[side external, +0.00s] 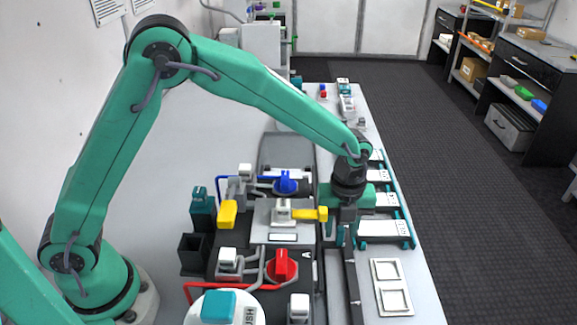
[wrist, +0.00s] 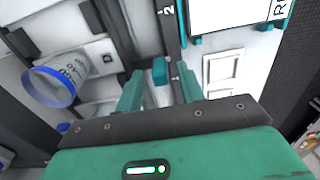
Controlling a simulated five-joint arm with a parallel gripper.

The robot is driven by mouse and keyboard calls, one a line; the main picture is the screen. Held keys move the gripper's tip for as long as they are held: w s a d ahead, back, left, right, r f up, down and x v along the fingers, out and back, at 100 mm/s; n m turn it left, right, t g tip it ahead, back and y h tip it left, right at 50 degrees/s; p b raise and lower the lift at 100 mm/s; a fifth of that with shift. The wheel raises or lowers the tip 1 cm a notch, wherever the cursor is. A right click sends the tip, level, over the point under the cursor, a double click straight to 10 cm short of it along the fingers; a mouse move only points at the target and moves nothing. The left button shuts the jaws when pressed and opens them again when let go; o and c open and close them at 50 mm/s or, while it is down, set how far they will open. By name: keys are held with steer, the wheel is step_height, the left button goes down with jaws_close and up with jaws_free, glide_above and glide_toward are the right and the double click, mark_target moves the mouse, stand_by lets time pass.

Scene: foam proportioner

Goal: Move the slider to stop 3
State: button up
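The slider, a small teal block (wrist: 160,71), sits on a dark rail (wrist: 170,45) in the wrist view. A white "2" is marked beside the rail, further along at the top of that view. My gripper (wrist: 159,84) has its two teal fingers apart, one on each side of the block, with gaps showing between. In the side view my gripper (side external: 347,236) points down over the rail (side external: 352,285), at the right of the machine. The slider is hidden behind my gripper there. I cannot make out a "3" mark.
Left of the rail stand a yellow handle (side external: 308,214), a red valve (side external: 282,264) and a blue valve (side external: 286,182). Right of it are a teal-edged rack of white cards (side external: 385,228) and white square frames (side external: 391,286). A blue-rimmed cylinder (wrist: 55,85) lies left in the wrist view.

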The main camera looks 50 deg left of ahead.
steer(key=shift+r, duration=3.35)
steer(key=shift+f, duration=0.4)
steer(key=shift+f, duration=0.1)
steer(key=shift+f, duration=3.8)
steer(key=shift+c, duration=0.5)
jaws_close()
